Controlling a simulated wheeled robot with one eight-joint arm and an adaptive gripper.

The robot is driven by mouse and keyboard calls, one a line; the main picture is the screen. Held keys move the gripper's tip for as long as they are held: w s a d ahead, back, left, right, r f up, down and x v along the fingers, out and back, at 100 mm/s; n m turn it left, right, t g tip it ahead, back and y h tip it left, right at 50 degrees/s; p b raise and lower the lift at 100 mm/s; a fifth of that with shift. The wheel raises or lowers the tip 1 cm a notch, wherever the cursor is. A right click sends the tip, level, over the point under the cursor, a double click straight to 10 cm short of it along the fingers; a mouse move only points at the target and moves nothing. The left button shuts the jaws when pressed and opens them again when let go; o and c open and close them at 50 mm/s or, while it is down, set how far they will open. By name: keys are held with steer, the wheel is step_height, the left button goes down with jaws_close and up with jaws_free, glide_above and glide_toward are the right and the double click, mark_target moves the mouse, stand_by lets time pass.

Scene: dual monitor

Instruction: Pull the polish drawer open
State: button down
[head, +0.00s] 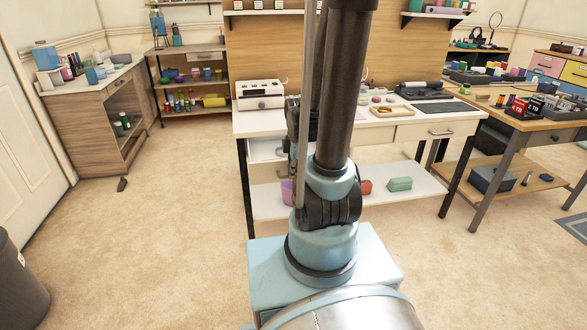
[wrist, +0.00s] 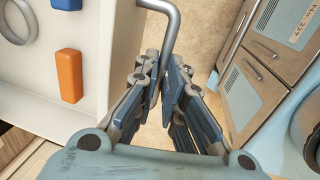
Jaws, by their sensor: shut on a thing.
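The white drawer under the left part of the white worktop (head: 350,128) stands open, partly hidden behind my arm in the head view (head: 262,150). In the wrist view its light interior (wrist: 40,75) shows an orange block (wrist: 69,75), a blue piece (wrist: 67,4) and a grey ring (wrist: 17,20). A bent grey bar handle (wrist: 171,27) stands out from the drawer front. My gripper (wrist: 168,82) is shut on this handle, its blue-grey finger pads around the bar. In the head view my gripper is mostly hidden behind my arm.
A second drawer at the right of the worktop, with a bar handle (head: 441,132), looks shut. A lower shelf (head: 420,188) holds a green item (head: 400,184). A wooden table (head: 520,122) stands at the right.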

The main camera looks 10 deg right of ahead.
steer(key=shift+s, duration=0.15)
steer(key=c, duration=1.7)
jaws_free()
steer(key=shift+r, duration=0.15)
steer(key=shift+s+r, duration=0.35)
steer(key=shift+r, duration=1.55)
steer(key=shift+s+r, duration=0.35)
steer(key=shift+r, duration=1.5)
steer(key=shift+s+r, duration=0.35)
steer(key=shift+r, duration=1.55)
steer(key=s+f+m, duration=0.1)
steer(key=s+m, duration=0.2)
steer(key=m, duration=0.3)
steer(key=s+f+m, duration=0.2)
steer(key=s+m, duration=0.2)
steer(key=m, duration=0.2)
steer(key=s+f+m, duration=0.1)
steer(key=s+m, duration=0.3)
steer(key=m, duration=0.2)
steer(key=shift+s+d+f, duration=0.2)
